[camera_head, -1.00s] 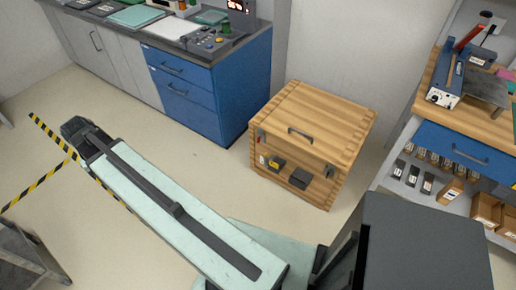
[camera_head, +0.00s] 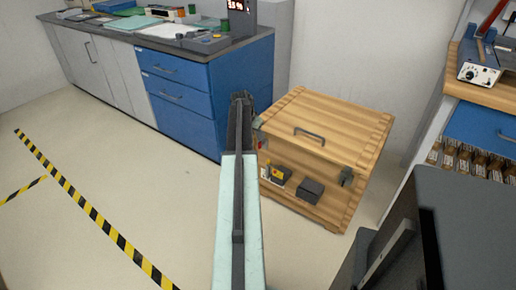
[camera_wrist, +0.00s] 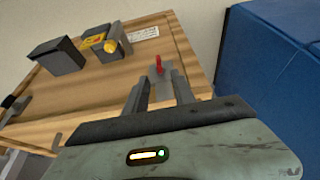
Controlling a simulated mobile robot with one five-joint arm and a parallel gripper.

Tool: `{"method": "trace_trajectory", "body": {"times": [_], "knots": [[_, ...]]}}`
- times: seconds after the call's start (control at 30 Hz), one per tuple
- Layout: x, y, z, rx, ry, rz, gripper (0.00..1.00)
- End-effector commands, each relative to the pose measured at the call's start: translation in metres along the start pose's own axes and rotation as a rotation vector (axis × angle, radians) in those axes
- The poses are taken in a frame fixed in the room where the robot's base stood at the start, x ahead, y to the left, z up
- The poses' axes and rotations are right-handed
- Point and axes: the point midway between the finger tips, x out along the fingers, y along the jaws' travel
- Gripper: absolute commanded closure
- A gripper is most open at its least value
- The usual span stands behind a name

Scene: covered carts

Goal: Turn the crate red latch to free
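The wooden crate (camera_head: 325,125) stands on the floor right of my arm, its lid shut. Its red latch (camera_head: 262,144) is a small red lever near the left end of the front, partly hidden by my arm. In the wrist view the red latch (camera_wrist: 158,66) stands on a grey plate, just beyond the fingertips and roughly in line with the gap between them. My gripper (camera_wrist: 161,90) is open and empty, its two fingers apart. In the head view my gripper (camera_head: 241,97) is by the crate's left front corner. I cannot tell whether a finger touches the crate.
On the crate's front are a yellow-and-black device (camera_head: 279,174) and a dark box (camera_head: 310,190). A grey clasp (camera_head: 346,176) is at the right. Blue drawers (camera_head: 185,95) stand close left. Floor is open at left; a workbench (camera_head: 485,132) stands right.

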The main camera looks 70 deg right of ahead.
Motion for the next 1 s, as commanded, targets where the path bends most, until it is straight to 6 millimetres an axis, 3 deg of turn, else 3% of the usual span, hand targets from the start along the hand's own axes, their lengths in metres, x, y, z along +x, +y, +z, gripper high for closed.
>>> {"method": "trace_trajectory", "body": {"times": [0.4, 0.73, 0.87, 0.97, 1.0], "knots": [[0.071, -0.001, 0.003, -0.001, -0.001, 0.0, 0.69], [0.074, 0.0, 0.0, -0.001, -0.001, 0.0, 0.69], [0.074, 0.0, 0.0, -0.001, -0.001, 0.0, 1.0], [0.074, 0.0, 0.0, -0.001, 0.0, -0.001, 1.0], [0.07, 0.003, 0.011, -0.002, 0.0, -0.002, 1.0]]}}
